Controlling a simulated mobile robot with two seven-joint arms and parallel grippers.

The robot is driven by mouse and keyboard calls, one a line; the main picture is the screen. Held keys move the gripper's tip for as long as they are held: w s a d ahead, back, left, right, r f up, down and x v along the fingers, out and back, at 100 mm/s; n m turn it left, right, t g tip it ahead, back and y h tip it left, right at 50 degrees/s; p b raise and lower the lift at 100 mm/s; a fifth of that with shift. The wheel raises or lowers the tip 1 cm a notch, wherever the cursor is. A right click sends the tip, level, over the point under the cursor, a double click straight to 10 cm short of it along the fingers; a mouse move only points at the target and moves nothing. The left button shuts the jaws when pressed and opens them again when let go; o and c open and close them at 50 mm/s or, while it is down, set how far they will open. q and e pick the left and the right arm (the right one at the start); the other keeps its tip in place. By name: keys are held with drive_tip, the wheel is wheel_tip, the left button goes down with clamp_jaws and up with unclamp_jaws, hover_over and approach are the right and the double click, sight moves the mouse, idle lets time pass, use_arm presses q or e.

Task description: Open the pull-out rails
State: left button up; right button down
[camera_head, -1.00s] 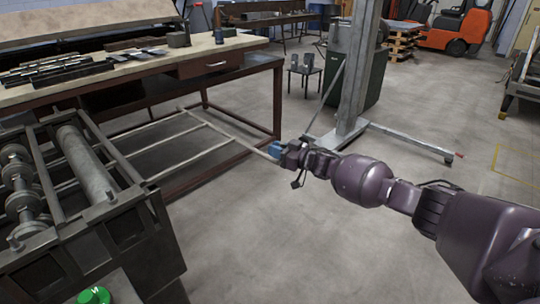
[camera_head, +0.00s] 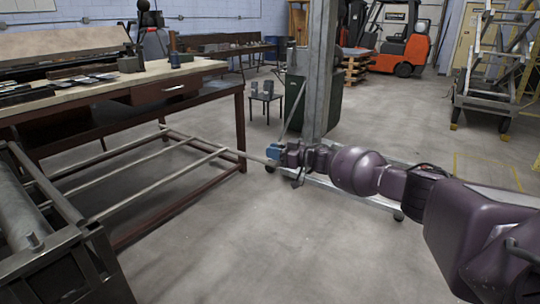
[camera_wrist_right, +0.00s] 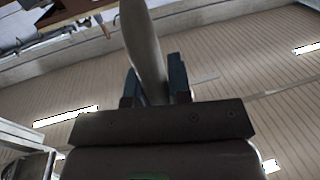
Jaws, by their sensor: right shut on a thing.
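Thin grey metal rails (camera_head: 150,180) run low above the floor between the roller machine (camera_head: 65,235) at the lower left and the workbench. A rail bar reaches past the workbench leg to my right gripper (camera_head: 274,156), which has blue fingers. My right gripper is shut on that bar. In the right wrist view, the grey bar (camera_wrist_right: 144,45) runs away between the two dark blue fingers of my right gripper (camera_wrist_right: 154,85). The bar's held end is hidden by the gripper. My left gripper is not in view.
The workbench (camera_head: 130,90) with tools stands at the left. A steel post (camera_head: 319,80) on a wheeled base stands just behind my right gripper. An orange forklift (camera_head: 402,48) and a wheeled metal ladder (camera_head: 495,80) are farther back. Open floor (camera_head: 240,240) lies in front.

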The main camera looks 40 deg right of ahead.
drive_tip(key=shift+d+r, duration=0.15)
drive_tip(key=shift+d, duration=0.1)
drive_tip(key=c, duration=1.4)
unclamp_jaws()
drive_tip(key=o, duration=0.3)
drive_tip(key=shift+d, duration=0.1)
drive_tip(key=shift+o, duration=0.2)
drive_tip(key=p+v, duration=0.2)
drive_tip(key=v, duration=0.8)
drive_tip(key=shift+s, duration=0.35)
